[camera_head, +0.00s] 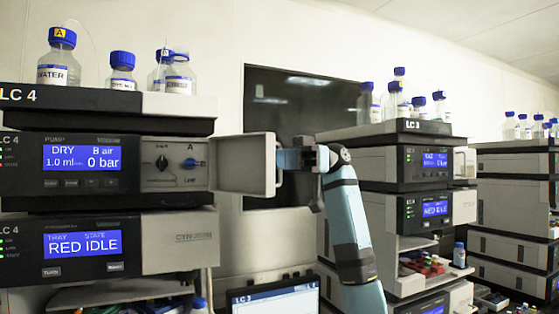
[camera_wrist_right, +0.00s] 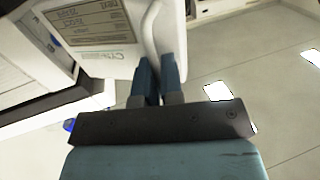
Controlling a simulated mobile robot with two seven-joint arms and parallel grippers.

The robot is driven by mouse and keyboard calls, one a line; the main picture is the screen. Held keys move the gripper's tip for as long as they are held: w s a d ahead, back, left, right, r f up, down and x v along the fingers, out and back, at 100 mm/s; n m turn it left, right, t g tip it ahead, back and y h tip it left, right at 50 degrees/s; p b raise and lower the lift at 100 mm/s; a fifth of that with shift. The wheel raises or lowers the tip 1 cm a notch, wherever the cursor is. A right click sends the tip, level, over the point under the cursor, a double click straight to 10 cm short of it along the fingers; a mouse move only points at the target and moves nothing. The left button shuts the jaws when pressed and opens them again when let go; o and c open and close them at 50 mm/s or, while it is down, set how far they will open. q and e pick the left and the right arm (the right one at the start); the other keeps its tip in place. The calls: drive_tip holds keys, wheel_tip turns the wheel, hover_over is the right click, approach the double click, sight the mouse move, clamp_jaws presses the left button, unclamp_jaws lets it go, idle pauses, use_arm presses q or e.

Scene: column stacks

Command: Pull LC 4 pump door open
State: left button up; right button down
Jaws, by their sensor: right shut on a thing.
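The LC 4 pump module (camera_head: 85,162) stands on the left, its display reading DRY, B air, 1.0 ml, 0 bar. Its pump door (camera_head: 243,163) stands swung open to the right, and two knobs show on the panel behind it. My right gripper (camera_head: 283,160) is at the door's outer edge, shut on the door's edge or handle. My left gripper is not in view.
Bottles with blue caps (camera_head: 122,70) stand on top of the LC 4 stack. The LC 3 stack (camera_head: 400,160) is close behind my right arm. A laptop screen (camera_head: 275,298) is low in the middle. Open floor (camera_wrist_right: 260,60) shows below the door.

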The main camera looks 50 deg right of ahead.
drive_tip(key=c, duration=1.6)
unclamp_jaws()
drive_tip(key=s+d+b, duration=0.1)
drive_tip(key=s+d, duration=0.1)
drive_tip(key=d, duration=1.1)
drive_tip(key=shift+s+d+b, duration=0.25)
drive_tip(key=shift+d+b, duration=0.05)
drive_tip(key=shift+b, duration=0.1)
